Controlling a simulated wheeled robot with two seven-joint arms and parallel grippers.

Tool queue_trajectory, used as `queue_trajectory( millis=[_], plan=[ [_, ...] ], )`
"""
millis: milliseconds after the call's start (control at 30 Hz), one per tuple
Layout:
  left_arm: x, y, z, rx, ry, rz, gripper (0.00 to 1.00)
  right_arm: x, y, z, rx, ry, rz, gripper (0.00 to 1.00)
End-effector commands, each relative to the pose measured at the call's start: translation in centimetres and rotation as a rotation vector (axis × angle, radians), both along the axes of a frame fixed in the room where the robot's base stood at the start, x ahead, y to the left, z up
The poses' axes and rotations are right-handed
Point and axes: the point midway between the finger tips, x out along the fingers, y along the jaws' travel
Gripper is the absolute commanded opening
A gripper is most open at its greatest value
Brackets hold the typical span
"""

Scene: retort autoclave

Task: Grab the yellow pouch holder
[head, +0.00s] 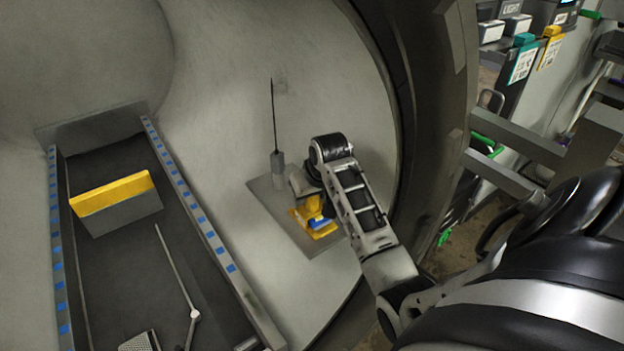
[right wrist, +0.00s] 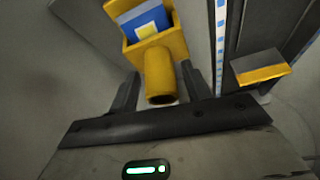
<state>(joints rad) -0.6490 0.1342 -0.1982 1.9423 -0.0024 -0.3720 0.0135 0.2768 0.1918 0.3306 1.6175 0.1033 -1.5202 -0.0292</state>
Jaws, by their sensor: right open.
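The yellow pouch holder (head: 318,229) sits on a grey plate (head: 276,217) on the curved chamber wall, partly hidden by my right arm. It holds a blue and white pouch (head: 317,222). In the right wrist view the holder (right wrist: 174,55) shows a round yellow handle (right wrist: 159,83) pointing towards the gripper. My right gripper (right wrist: 159,76) is open, with one finger on each side of this handle; I cannot tell whether they touch it. In the head view the right gripper (head: 303,188) is close above the holder. My left gripper is not in view.
A grey post with a thin black rod (head: 278,165) stands on the plate beside my gripper. A rail tray with blue marks (head: 190,200) lies left, carrying a yellow-and-grey block (head: 115,205) and a thin pale rod (head: 176,265). The dark chamber rim (head: 425,90) is right.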

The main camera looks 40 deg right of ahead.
Motion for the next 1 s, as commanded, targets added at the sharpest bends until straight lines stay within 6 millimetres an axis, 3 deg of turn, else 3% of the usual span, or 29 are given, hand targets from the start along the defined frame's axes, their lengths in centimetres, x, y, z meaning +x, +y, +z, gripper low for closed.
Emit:
queue_trajectory(
  millis=[100,267,667,900,1000],
  plan=[
    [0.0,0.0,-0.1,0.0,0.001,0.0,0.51,0.0,0.0,0.0,0.0,0.0,0.0,0.45],
    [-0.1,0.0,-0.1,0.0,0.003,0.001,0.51,0.0,0.0,0.0,0.0,0.0,0.0,0.01],
    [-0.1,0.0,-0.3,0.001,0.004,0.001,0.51,0.1,0.0,0.5,-0.001,-0.004,0.0,0.0],
    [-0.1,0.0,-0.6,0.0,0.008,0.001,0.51,0.1,-0.1,3.2,-0.003,-0.006,0.001,0.0],
    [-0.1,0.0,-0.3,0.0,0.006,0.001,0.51,-1.2,0.3,4.9,-0.004,-0.005,0.0,0.0]
  ],
)
